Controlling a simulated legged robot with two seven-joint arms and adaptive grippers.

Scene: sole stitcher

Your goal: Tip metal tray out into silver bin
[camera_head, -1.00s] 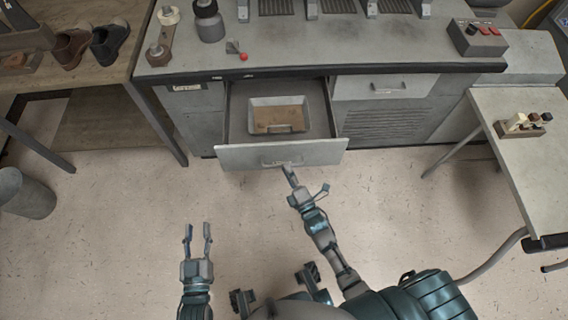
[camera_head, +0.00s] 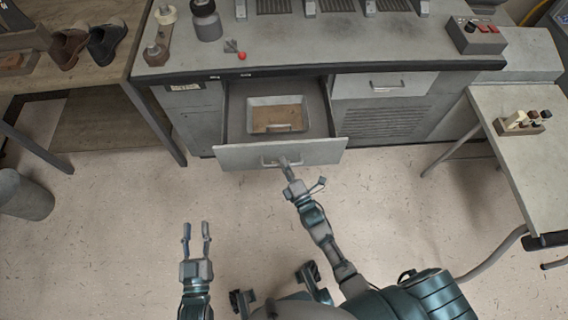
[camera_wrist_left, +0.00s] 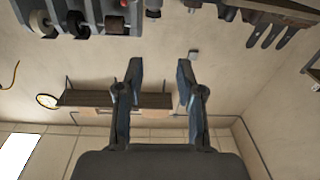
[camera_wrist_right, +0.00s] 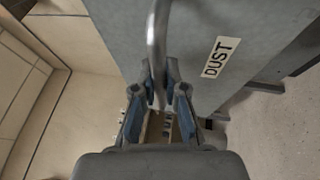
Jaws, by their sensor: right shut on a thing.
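The metal tray (camera_head: 251,115) sits inside the pulled-out drawer (camera_head: 236,156) of the grey machine cabinet, with brown material and a handle at its front. A silver bin (camera_head: 24,196) stands on the floor at the far left. My right gripper (camera_head: 285,163) is at the drawer front, shut on the curved metal drawer handle (camera_wrist_right: 155,45), beside a label reading DUST (camera_wrist_right: 221,56). My left gripper (camera_head: 196,228) is open and empty above the floor; its spread fingers also show in the left wrist view (camera_wrist_left: 160,85).
A wooden table with shoes (camera_head: 105,42) stands at the left, its legs between the cabinet and the bin. A side table (camera_head: 520,170) with a small rack stands at the right. The floor in front of the drawer is clear.

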